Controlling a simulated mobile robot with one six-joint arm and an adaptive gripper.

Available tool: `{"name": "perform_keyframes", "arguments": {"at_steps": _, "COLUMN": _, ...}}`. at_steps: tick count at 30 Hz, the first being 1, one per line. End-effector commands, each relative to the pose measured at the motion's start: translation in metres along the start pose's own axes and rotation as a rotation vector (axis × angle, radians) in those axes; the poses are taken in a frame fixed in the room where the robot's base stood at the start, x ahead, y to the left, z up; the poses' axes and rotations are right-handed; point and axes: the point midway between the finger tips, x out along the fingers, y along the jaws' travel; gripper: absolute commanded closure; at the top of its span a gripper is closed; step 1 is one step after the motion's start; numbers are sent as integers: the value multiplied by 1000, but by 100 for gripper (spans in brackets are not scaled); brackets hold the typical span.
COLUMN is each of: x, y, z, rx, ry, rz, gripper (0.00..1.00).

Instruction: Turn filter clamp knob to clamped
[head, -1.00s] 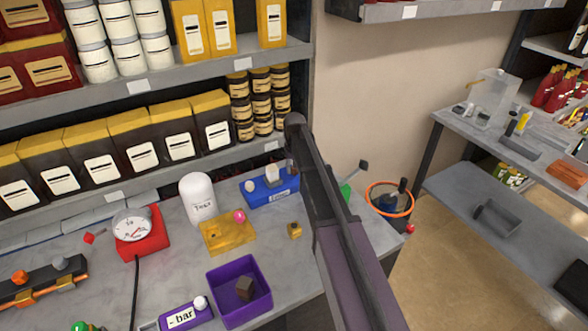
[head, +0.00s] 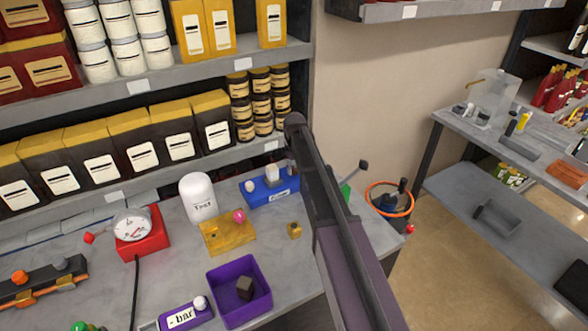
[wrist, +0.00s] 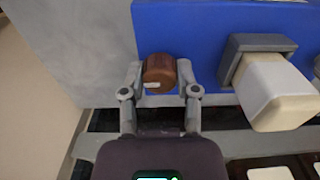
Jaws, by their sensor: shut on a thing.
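The blue filter unit (head: 262,196) stands at the back of the bench in the head view. It also fills the top of the wrist view as a blue panel (wrist: 190,20). A brown round knob (wrist: 159,72) with a pale mark on it sits at the panel's edge. My gripper (wrist: 160,78) is shut on this knob, one finger on each side. A cream block (wrist: 278,92) in a grey frame (wrist: 250,48) sits right of the knob. In the head view my arm hides the knob and fingertips.
A white canister (head: 198,197), a yellow block with a pink knob (head: 228,234) and a red gauge (head: 140,232) stand left of my arm. A purple tray (head: 264,308) is nearer. An orange-rimmed bin (head: 408,210) stands to the right.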

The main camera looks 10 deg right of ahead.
Motion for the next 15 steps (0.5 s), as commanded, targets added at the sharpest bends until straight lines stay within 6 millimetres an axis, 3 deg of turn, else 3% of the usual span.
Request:
{"name": "perform_keyframes", "arguments": {"at_steps": 2, "x": 0, "y": -1, "z": 2, "rx": -1, "ry": -4, "rz": -2, "gripper": 100}}
{"name": "perform_keyframes", "arguments": {"at_steps": 3, "x": 0, "y": -1, "z": 2, "rx": -1, "ry": -4, "rz": -2, "gripper": 57}}
{"name": "perform_keyframes", "arguments": {"at_steps": 6, "x": 0, "y": -1, "z": 2, "rx": 0, "ry": -4, "rz": -2, "gripper": 27}}
{"name": "perform_keyframes", "arguments": {"at_steps": 15, "x": 0, "y": 0, "z": 1, "rx": 1, "ry": -1, "rz": -1, "gripper": 25}}
